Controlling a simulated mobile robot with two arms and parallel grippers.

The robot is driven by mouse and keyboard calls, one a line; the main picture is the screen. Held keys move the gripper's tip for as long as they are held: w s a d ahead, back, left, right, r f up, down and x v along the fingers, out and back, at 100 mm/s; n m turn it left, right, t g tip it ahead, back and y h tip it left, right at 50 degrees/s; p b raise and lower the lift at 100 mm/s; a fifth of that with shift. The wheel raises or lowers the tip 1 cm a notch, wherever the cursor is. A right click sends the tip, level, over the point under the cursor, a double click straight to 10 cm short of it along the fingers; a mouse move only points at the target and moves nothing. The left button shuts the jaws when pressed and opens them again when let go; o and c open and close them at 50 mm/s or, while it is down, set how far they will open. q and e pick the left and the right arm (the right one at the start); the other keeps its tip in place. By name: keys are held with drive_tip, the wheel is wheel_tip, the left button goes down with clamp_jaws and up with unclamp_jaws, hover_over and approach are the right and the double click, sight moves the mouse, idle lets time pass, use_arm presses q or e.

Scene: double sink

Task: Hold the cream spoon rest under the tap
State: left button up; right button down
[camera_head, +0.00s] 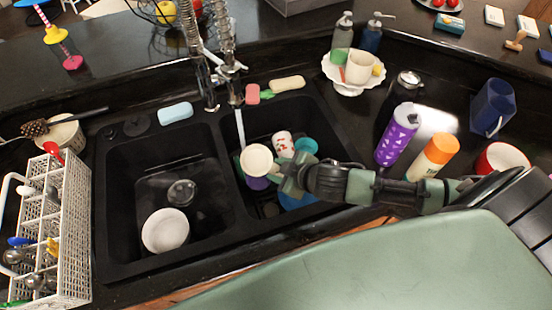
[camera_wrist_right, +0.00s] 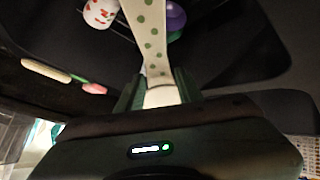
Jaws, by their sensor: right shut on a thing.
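The cream spoon rest (camera_head: 256,160) is over the right basin, its round bowl turned up toward the head camera. My right gripper (camera_head: 284,177) is shut on its handle, coming in from the right. In the wrist view the spoon rest (camera_wrist_right: 152,38) is cream with green dots, and its narrow end sits between the fingers (camera_wrist_right: 158,92). The tap (camera_head: 236,97) runs a thin stream of water (camera_head: 240,128) down to the upper left rim of the bowl. I cannot tell whether the stream lands inside the bowl or just behind it. My left gripper is out of view.
The right basin also holds a patterned white cup (camera_head: 283,144), a teal item (camera_head: 306,145) and a purple item (camera_head: 257,183). A white bowl (camera_head: 165,230) lies in the left basin. A purple bottle (camera_head: 397,134) and an orange-topped bottle (camera_head: 433,156) stand behind my right arm.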

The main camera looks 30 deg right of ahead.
drive_tip(key=shift+w+d+f+b, duration=0.1)
drive_tip(key=shift+w+b, duration=0.1)
drive_tip(key=shift+w, duration=0.15)
drive_tip(key=shift+w+f+b, duration=0.1)
drive_tip(key=shift+w+b, duration=0.05)
drive_tip(key=shift+w, duration=0.15)
drive_tip(key=w+d+f+b, duration=0.2)
drive_tip(key=w+b, duration=0.3)
drive_tip(key=w, duration=0.7)
drive_tip(key=shift+w+f, duration=0.15)
drive_tip(key=shift+w, duration=0.05)
drive_tip(key=shift+s+d+p, duration=0.1)
drive_tip(key=shift+d+p, duration=0.25)
drive_tip(key=shift+d, duration=0.25)
drive_tip(key=shift+a, duration=0.2)
drive_tip(key=shift+a+p, duration=0.3)
drive_tip(key=shift+a, duration=0.15)
